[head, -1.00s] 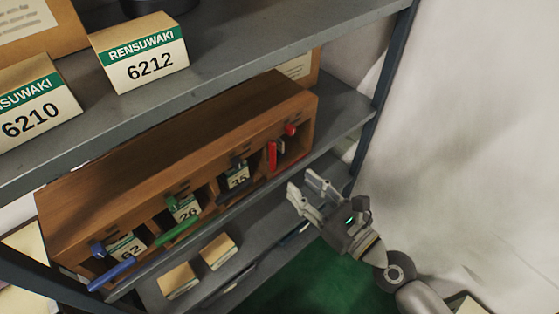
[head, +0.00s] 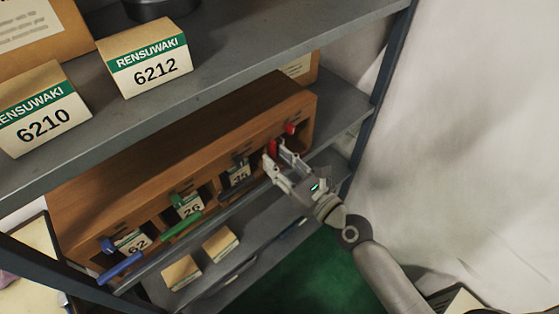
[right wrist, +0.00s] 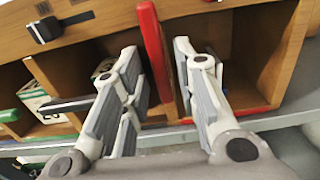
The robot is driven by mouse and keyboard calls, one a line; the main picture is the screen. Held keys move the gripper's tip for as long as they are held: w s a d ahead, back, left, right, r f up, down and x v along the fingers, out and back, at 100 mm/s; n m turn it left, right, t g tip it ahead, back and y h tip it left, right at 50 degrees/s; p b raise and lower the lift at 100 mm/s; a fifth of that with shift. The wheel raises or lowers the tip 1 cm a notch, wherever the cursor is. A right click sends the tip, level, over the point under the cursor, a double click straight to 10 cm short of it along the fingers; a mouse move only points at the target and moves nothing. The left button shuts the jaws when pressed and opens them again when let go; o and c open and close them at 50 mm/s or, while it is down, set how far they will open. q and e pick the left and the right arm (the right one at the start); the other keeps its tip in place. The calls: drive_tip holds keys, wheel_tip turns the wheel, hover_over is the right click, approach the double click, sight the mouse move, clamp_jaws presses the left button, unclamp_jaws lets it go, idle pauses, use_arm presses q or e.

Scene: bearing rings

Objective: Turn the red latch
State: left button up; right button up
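The red latch (head: 272,147) shows as a narrow upright red bar at the front of the right-end compartment of a wooden cabinet. In the right wrist view the red bar (right wrist: 152,50) stands between the tips of my right gripper (right wrist: 156,48). Its fingers are apart, one on each side, with a gap visible; contact cannot be told. In the head view my right gripper (head: 277,156) reaches up to this compartment and partly covers the bar. A red knob (head: 290,128) sits above it. My left gripper is not in view.
The wooden cabinet (head: 180,150) stands on a grey shelf, under another shelf (head: 235,60) close above. Other compartments have blue (head: 120,268), green (head: 182,224) and black (right wrist: 68,104) bars. Small boxes (head: 220,245) lie lower down. A dark post (head: 385,80) stands right.

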clamp_jaws()
